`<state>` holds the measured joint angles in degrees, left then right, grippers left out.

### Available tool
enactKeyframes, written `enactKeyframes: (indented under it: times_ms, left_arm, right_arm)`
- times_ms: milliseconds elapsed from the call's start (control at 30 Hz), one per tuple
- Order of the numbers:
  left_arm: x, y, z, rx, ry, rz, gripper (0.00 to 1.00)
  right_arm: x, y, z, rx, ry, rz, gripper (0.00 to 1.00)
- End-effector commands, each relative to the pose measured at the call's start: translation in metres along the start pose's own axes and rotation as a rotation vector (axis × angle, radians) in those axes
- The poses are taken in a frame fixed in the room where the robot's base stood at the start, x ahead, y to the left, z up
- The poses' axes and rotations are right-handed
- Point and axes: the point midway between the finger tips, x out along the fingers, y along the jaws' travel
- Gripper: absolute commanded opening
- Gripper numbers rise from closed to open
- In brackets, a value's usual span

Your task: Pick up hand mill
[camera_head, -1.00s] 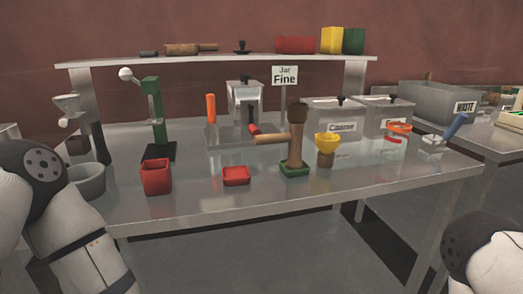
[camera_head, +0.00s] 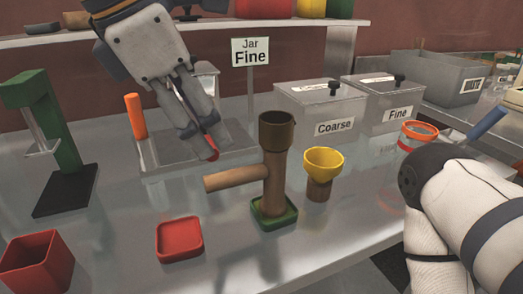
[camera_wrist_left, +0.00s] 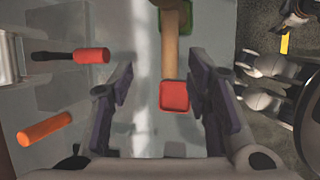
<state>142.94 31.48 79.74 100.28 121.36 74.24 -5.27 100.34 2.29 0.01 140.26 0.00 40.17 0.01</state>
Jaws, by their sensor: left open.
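The hand mill (camera_head: 274,165) is a brown wooden upright with a dark cup top and a side handle pointing left. It stands upright in a green square tray (camera_head: 290,215). In the left wrist view, its brown handle (camera_wrist_left: 170,45) shows at top centre. My left gripper (camera_head: 205,145) points down to the left of the mill, apart from it and above the table. Its fingers (camera_wrist_left: 163,72) are open with nothing held between them. My right arm enters at the right, but its gripper is not visible in the head view.
A red dish (camera_head: 180,240) and red box (camera_head: 37,266) lie front left. A yellow funnel cup (camera_head: 323,165) stands close right of the mill. The Coarse bin (camera_head: 320,105), Jar Fine sign (camera_head: 250,52) and orange cylinder (camera_head: 136,116) are behind. A green press (camera_head: 50,130) stands left.

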Motion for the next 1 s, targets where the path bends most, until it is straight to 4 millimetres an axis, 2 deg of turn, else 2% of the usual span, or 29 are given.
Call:
enactKeyframes:
  times_ms: [67,300,433,633,733,933,967,1000]
  left_arm:
    - [0.005,-0.001,0.001,0.002,-0.001,0.001,0.45]
    - [0.057,-0.001,0.001,0.002,0.002,-0.001,0.45]
    - [0.072,-0.001,0.002,0.002,0.001,0.0,0.45]
    - [0.11,-0.003,0.008,0.002,0.0,0.001,0.45]
    - [0.119,-0.003,0.008,0.002,0.0,0.002,0.45]
    - [0.12,-0.002,0.008,0.001,-0.001,0.003,0.45]
    - [0.12,-0.002,0.008,0.001,-0.001,0.003,0.4]
    - [0.12,-0.002,0.008,0.001,-0.001,0.003,0.31]
  right_arm:
    - [0.0,0.0,0.001,0.0,-0.003,0.0,0.5]
    - [0.0,0.0,0.002,0.0,-0.006,0.0,0.5]
    - [0.0,0.0,0.002,0.0,-0.005,0.0,0.5]
    - [-0.001,0.0,0.001,0.0,-0.002,0.0,0.5]
    - [-0.001,0.0,0.001,0.0,0.0,0.0,0.5]
    - [-0.001,0.0,0.001,0.0,0.0,0.0,0.5]
    - [-0.001,0.0,0.001,0.0,0.0,0.0,0.5]
    - [-0.001,0.0,0.001,0.0,0.0,0.0,0.5]
